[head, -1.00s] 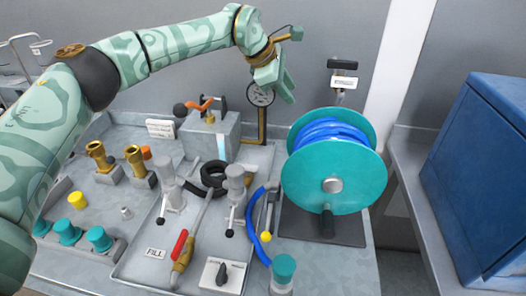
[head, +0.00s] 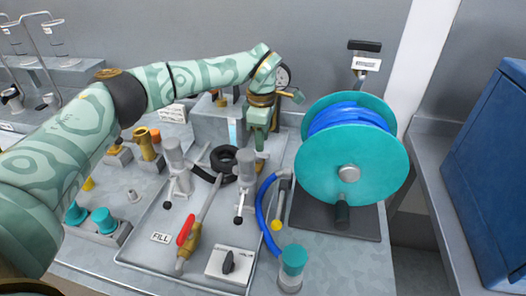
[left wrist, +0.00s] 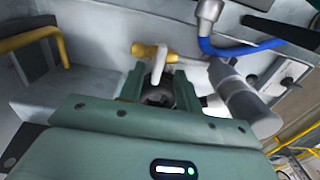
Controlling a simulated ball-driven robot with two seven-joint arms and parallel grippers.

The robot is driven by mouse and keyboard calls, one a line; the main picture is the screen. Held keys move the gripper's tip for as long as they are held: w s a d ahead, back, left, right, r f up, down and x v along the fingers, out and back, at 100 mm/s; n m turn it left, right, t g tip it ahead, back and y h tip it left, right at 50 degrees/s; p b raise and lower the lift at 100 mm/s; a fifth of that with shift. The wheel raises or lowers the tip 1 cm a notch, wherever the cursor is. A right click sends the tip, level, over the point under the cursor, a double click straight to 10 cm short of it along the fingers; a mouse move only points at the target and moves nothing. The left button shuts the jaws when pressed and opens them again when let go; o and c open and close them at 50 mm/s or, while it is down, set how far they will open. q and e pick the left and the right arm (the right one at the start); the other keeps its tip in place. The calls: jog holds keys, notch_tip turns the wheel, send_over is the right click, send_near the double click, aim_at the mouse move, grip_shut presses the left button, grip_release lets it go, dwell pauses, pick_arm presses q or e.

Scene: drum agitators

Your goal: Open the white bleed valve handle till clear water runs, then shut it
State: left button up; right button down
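My left gripper (head: 258,147) reaches down in front of the back wall, left of the teal hose reel. In the left wrist view its two fingers (left wrist: 159,82) are apart, with a dark gap between them. A short white handle (left wrist: 159,62) stands on a brass valve (left wrist: 146,50) just beyond the fingertips, in line with the gap. I cannot tell whether the fingers touch it. In the head view the gripper hides the white handle. No running water shows. My right gripper is in neither view.
The teal reel (head: 352,170) with blue hose stands close on the right. Grey upright cylinders (head: 245,163), a black ring (head: 223,158) and a red-handled brass valve (head: 187,236) occupy the tray. A gauge (head: 283,76) is partly hidden behind my arm. A blue cabinet (head: 490,175) stands far right.

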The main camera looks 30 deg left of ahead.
aim_at(259, 154)
pick_arm(q)
notch_tip(259, 154, down, 4)
jog(key=shift+f+b, duration=0.1)
jog(key=shift+b, duration=0.25)
grip_shut()
